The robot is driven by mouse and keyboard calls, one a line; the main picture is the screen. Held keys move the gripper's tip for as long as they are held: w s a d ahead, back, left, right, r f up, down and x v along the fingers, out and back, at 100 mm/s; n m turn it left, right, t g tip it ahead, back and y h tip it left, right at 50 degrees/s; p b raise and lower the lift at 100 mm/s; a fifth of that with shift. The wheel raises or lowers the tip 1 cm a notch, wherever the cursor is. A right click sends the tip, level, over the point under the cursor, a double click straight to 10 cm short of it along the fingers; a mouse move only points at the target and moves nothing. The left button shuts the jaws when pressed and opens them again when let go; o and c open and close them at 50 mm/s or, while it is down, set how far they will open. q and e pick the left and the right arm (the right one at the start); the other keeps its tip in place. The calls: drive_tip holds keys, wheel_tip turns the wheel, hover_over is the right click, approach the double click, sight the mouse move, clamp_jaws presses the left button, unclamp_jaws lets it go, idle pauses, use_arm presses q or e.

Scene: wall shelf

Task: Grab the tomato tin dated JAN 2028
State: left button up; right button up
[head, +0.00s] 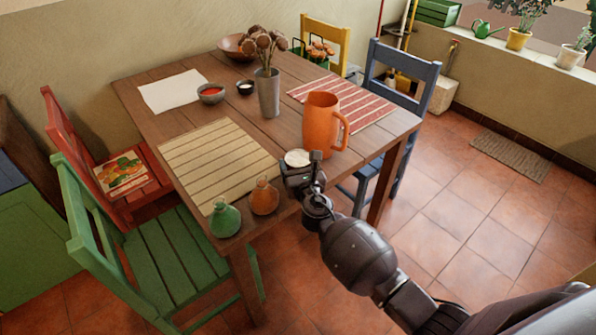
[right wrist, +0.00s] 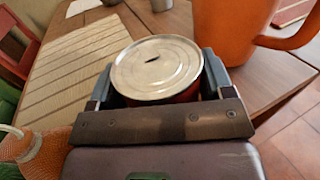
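A tin with a round silver lid (right wrist: 157,68) and a little red on its side shows in the right wrist view. It also shows in the head view as a pale lid (head: 297,158) by the table's near right edge. My right gripper (right wrist: 158,85) has one finger on each side of it, with no clear gap, and looks shut on it. In the head view the right gripper (head: 300,172) hides most of the tin's body. I see no date or label, and cannot tell whether the tin touches the table. My left gripper is not in view.
The orange jug (head: 322,122) stands close behind and right of the tin. An orange vase (head: 264,197) and a green vase (head: 225,218) stand to its left on the wooden table (head: 188,122). A striped mat (head: 215,160) lies beyond them. A blue chair (head: 400,75) stands at right.

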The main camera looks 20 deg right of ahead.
drive_tip(key=c, duration=0.7)
drive_tip(key=shift+r, duration=0.15)
